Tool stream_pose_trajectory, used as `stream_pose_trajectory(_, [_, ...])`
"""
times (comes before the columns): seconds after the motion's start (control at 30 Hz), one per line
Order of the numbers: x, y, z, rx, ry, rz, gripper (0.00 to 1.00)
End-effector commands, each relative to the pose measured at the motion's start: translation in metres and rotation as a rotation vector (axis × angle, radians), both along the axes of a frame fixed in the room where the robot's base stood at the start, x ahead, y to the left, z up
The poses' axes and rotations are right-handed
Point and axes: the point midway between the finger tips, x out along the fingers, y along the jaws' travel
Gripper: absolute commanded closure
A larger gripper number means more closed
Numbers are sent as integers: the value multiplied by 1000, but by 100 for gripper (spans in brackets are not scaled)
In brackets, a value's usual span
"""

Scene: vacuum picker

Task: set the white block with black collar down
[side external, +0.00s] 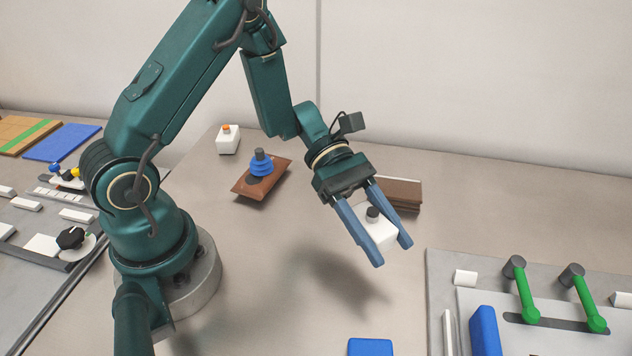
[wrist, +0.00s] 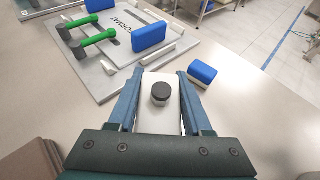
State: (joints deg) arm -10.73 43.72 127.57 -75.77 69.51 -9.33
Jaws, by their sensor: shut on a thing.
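The white block with black collar (side external: 378,232) is between the two blue fingers of my gripper (side external: 389,252) in the side external view. The fingers are shut on it, one on each side. A dark round piece stands on the block's top. The gripper hangs tilted over the bench, and a shadow lies on the bench below it, so the block appears to be in the air. In the wrist view the block (wrist: 158,116) fills the space between the fingers (wrist: 158,78), with its dark cap in the middle. Its underside is hidden.
A grey fixture (side external: 440,275) with two green handles stands at the right. A blue block (side external: 370,347) lies at the front. Behind the gripper is a brown block (side external: 402,190). A brown plate (side external: 247,188) with a blue knob and a white box (side external: 228,145) stand further back.

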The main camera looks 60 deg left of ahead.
Motion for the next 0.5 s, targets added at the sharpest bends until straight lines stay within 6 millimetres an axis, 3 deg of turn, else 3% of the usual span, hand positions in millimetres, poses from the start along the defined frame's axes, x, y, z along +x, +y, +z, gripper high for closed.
stream_pose_trajectory(0.03, [-3, -11, -6, -1, 4, -8, 100])
stream_pose_trajectory(0.2, [-4, -31, -19, 0, 2, -5, 100])
stream_pose_trajectory(0.37, [-4, -36, -25, 0, 0, -1, 100])
stream_pose_trajectory(0.5, [-4, -36, -41, 0, 4, 1, 100])
